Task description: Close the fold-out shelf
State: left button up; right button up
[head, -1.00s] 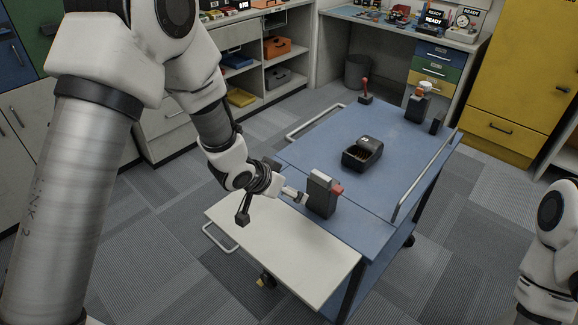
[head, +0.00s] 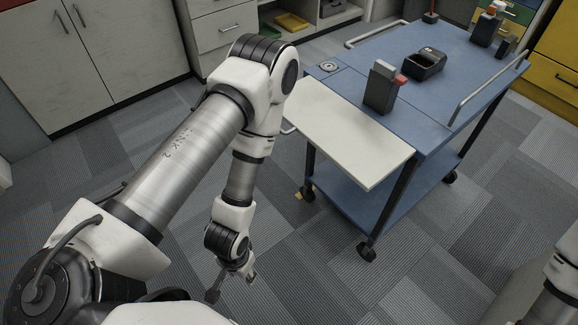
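The fold-out shelf (head: 345,140) is a cream-white leaf. It stands out level from the near left end of the blue cart (head: 455,88), at about the height of its top. Nothing lies on the shelf. My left gripper (head: 233,286) hangs over the floor, left of and nearer than the shelf, clear of it. Its fingers are spread and hold nothing. Of my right arm only a part shows at the lower right edge; its gripper is out of view.
A grey radio (head: 381,88) with a red part stands on the cart top close to the shelf. A black holder (head: 424,66) and other small items stand further back. A metal rail (head: 487,87) runs along the right side. Carpet (head: 300,265) in front is clear.

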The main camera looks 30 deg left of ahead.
aim_at(367, 152)
jog(key=l+u, duration=0.1)
jog(key=u, duration=0.35)
jog(key=l+u, duration=0.1)
jog(key=u, duration=0.3)
jog(key=l+u, duration=0.1)
jog(key=u, duration=0.35)
jog(key=l+u, duration=0.1)
jog(key=u, duration=0.35)
jog(key=i+l, duration=0.15)
jog(key=l, duration=0.3)
jog(key=i+l, duration=0.1)
jog(key=l, duration=0.35)
jog(key=i+l, duration=0.15)
jog(key=l, duration=0.3)
